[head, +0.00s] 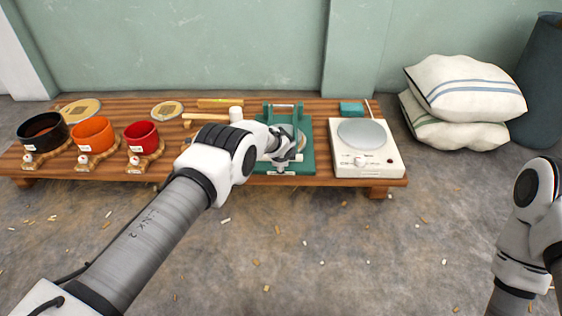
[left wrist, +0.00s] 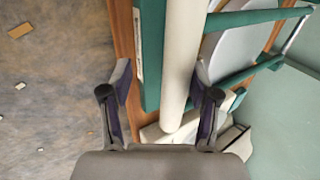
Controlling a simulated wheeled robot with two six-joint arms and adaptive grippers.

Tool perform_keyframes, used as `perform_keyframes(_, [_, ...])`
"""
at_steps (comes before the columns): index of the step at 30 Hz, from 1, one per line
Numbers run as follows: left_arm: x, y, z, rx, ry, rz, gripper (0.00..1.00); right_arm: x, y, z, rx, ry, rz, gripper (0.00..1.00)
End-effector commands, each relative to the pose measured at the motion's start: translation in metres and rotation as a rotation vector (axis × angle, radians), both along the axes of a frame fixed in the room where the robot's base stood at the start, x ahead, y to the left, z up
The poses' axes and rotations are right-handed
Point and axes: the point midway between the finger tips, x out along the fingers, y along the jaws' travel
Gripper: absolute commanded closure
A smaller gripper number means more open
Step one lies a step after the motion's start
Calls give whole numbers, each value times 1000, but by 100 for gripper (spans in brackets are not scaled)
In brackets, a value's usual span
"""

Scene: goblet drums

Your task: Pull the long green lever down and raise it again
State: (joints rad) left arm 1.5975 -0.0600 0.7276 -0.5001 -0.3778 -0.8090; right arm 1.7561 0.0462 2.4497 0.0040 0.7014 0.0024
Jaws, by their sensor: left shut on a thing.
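A green press-like device (head: 308,158) stands on the wooden platform, with a green frame (head: 296,115) rising at its back. In the left wrist view, green lever arms (left wrist: 248,18) run from the right to a long cream handle bar (left wrist: 184,55). My left gripper (head: 281,163) is over the front of the device and hides much of it. It also shows in the left wrist view (left wrist: 160,90), its fingers on either side of the cream bar, shut on it. My right arm shows at the right edge of the head view; its gripper is out of view.
A white hot plate (head: 366,158) stands right of the device. Black (head: 42,132), orange (head: 93,134) and red (head: 142,134) drum shells stand at the left. Sacks (head: 462,100) lie at the right. The floor in front is open.

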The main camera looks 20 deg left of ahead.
Motion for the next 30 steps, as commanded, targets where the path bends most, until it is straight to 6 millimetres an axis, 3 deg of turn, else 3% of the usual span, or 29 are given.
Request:
perform_keyframes(8, [-12,-4,20,2,5,-1,46,0,0,0,0,0,0,60])
perform_keyframes(19, [-55,-17,91,1,1,-3,46,0,0,0,0,0,0,60])
perform_keyframes(30, [-62,-18,101,1,1,0,46,0,0,0,0,0,0,60])
